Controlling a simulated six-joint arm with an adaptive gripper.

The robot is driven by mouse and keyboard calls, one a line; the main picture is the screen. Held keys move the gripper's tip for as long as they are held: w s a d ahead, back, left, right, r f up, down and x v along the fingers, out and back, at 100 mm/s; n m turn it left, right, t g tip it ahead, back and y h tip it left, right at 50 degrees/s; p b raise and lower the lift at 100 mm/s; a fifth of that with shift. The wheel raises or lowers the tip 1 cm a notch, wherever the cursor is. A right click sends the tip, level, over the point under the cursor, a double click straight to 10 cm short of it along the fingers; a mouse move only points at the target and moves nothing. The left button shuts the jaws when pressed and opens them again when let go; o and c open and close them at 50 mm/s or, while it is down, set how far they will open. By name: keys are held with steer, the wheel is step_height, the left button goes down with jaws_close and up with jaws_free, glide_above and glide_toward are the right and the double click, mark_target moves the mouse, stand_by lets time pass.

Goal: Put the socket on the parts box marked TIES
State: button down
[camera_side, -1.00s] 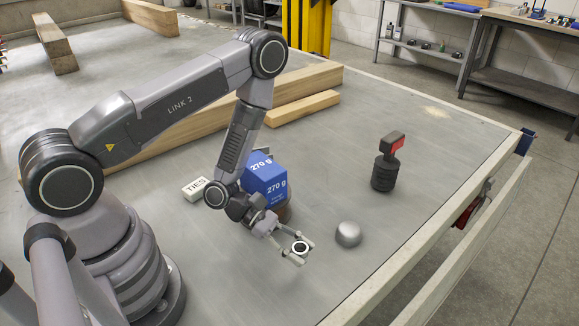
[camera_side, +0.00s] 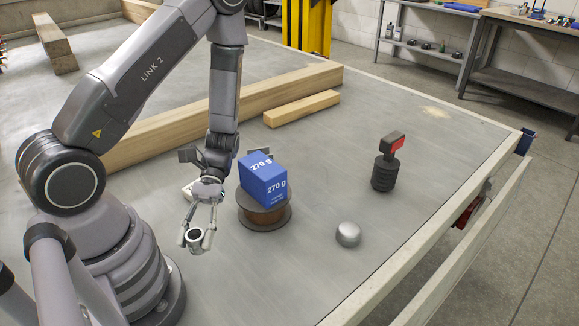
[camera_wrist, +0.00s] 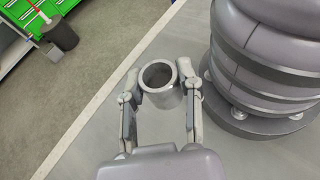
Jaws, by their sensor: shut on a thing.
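The socket (camera_wrist: 160,84) is a short grey metal cylinder with an open bore. It also shows in the side view (camera_side: 195,235). My gripper (camera_wrist: 159,90) is shut on it, with one finger on each side, and holds it near the front left of the table, by my base. It also shows in the side view (camera_side: 195,236).
A blue 270 g box (camera_side: 263,180) stands on a brown spool (camera_side: 264,214) just right of my gripper. A silver dome (camera_side: 348,234) and a black stack with a red-marked block (camera_side: 384,170) are farther right. Wooden beams (camera_side: 230,112) lie behind. The front middle is clear.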

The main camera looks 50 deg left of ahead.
steer(key=s+a+m+g+y, duration=0.3)
steer(key=a+m+y, duration=0.65)
steer(key=a, duration=0.55)
steer(key=m+t+y, duration=1)
steer(key=m+y, duration=0.3)
steer(key=m, duration=0.1)
glide_above(187, 190)
step_height(187, 190, down, 3)
steer(key=shift+m+t, duration=0.25)
steer(key=shift+t, duration=0.05)
step_height(187, 190, down, 8)
steer(key=shift+r, duration=0.15)
steer(key=shift+f, duration=0.2)
steer(key=shift+f, duration=0.15)
steer(key=c, duration=0.7)
jaws_free()
steer(key=shift+c, duration=0.2)
